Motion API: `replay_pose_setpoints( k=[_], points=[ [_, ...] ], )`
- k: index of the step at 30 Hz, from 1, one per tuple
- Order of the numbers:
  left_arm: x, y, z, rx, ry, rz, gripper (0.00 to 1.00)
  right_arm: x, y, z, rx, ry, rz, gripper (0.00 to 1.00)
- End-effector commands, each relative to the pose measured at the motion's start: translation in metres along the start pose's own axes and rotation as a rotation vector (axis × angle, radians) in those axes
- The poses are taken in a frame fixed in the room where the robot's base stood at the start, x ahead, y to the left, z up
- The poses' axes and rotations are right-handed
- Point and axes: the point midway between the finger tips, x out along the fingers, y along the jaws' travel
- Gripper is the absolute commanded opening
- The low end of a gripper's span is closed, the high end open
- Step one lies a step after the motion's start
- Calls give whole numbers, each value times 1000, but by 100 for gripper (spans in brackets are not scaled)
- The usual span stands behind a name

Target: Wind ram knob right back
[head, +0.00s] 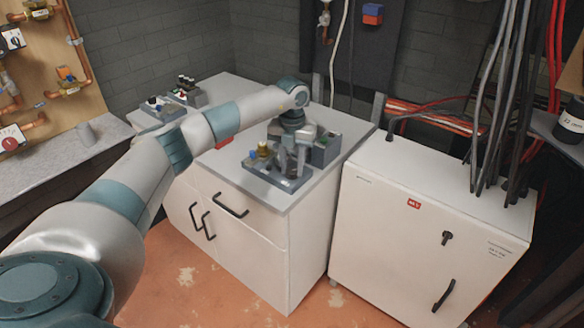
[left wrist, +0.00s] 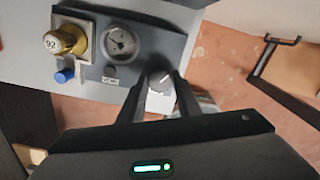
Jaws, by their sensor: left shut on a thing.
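A grey fixture (head: 284,178) sits at the front of the white cabinet's worktop in the head view. In the left wrist view its dark plate (left wrist: 175,50) carries a brass knob marked 92 (left wrist: 66,41), a blue cap (left wrist: 64,75) and a round gauge (left wrist: 121,43). My left gripper (head: 290,150) reaches down over the fixture. In the left wrist view the left gripper (left wrist: 158,88) has its fingers on either side of a small pale knob with a white pointer (left wrist: 161,82), and is shut on it. The fingers hide its sides. My right gripper is not in view.
The white cabinet (head: 236,252) has black handles. A white electrical enclosure (head: 430,225) stands to its right, with cables above. Other small fixtures (head: 172,100) stand at the worktop's back left. The orange floor in front is clear.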

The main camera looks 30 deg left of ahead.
Motion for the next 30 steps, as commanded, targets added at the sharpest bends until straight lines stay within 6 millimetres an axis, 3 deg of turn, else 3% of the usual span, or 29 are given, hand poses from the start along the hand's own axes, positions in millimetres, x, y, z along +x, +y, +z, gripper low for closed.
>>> replay_pose_setpoints(
  k=[16,30],
  points=[
    [-2,1,1,-480,-4,-2,8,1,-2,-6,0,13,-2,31],
    [-2,1,1,-625,-4,-2,8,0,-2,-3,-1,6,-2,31]
  ],
)
